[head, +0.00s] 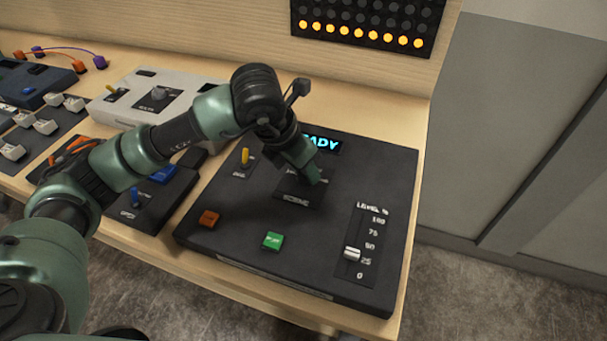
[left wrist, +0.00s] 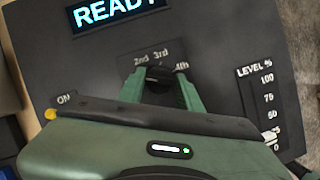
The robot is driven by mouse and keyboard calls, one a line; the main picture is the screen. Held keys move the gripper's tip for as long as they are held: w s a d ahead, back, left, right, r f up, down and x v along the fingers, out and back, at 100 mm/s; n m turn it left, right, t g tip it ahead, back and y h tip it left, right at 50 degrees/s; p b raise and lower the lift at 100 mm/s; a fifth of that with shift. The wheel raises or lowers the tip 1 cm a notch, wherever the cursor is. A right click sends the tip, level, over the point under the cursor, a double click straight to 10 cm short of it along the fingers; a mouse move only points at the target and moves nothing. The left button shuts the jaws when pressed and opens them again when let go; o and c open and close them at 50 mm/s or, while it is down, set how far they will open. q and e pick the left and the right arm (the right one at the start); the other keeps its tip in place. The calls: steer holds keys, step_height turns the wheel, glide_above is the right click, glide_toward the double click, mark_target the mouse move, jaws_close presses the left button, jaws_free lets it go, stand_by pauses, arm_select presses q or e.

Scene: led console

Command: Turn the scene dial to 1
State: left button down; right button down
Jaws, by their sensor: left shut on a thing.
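The scene dial (left wrist: 158,76) is a dark knob on the black console (head: 330,273). In the left wrist view it sits between my left gripper's two green fingers (left wrist: 160,92), which are shut on it. The labels 2nd, 3rd and 4th show above it; the rest of its scale and its pointer are hidden. In the head view my left gripper (head: 312,180) reaches down onto the dial plate (head: 298,201) marked SCENE and hides the knob. The display (left wrist: 108,12) reads READY. My right gripper is in neither view.
A white box (head: 128,110) and other control panels stand to the left. Lit orange lamps (head: 360,32) line the back panel.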

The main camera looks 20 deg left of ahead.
arm_select(q)
steer(key=shift+n+y+b, duration=0.4)
steer(key=shift+n+b, duration=0.35)
steer(key=shift+n, duration=0.45)
steer(key=c, duration=1)
jaws_free()
steer(key=shift+o, duration=0.2)
steer(key=d+b+v, duration=0.1)
steer(key=v, duration=0.6)
steer(key=shift+s+a+r, duration=0.3)
steer(key=shift+a+r, duration=0.05)
steer(key=shift+a, duration=0.1)
